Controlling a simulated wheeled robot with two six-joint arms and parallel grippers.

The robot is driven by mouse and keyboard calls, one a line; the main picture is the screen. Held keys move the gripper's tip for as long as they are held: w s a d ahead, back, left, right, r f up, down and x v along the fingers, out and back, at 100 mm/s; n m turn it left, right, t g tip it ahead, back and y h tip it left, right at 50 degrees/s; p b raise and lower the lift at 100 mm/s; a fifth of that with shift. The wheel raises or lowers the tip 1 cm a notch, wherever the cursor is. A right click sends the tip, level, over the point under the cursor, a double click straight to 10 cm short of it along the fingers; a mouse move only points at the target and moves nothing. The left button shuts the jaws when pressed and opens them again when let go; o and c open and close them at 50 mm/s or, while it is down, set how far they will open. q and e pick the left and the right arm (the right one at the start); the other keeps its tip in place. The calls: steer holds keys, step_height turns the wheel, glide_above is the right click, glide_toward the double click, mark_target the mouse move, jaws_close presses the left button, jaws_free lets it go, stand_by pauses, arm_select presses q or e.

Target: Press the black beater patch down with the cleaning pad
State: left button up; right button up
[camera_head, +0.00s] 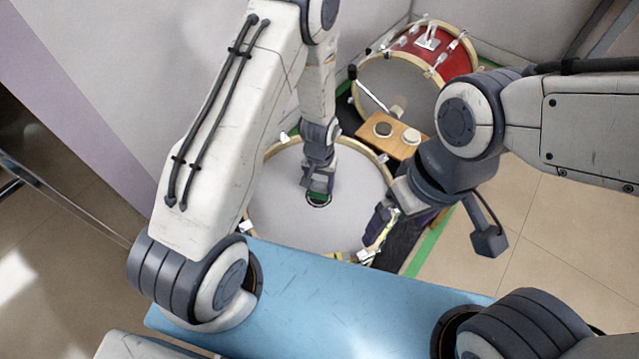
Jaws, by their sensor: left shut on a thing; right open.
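A drum with a pale grey head (285,215) and a wooden hoop lies face up in front of me. A small black beater patch (319,204) sits near the middle of the head, partly covered. My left gripper (318,190) comes down over the patch and is shut on a green cleaning pad (318,196). The pad is at the patch; whether it touches is too small to tell. My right gripper (380,232) is open at the drum's right rim, and I see nothing clearly held in it.
A red bass drum (455,62) stands at the back with a beater (352,72) before it. A small wooden board (378,146) with two round pads (411,136) lies between the drums. A dark mat with green edging (428,255) lies beneath. Walls close in behind.

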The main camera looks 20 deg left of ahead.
arm_select(q)
step_height(320, 180, up, 7)
steer(key=p, duration=0.6)
steer(key=shift+p, duration=0.4)
steer(key=shift+r, duration=0.1)
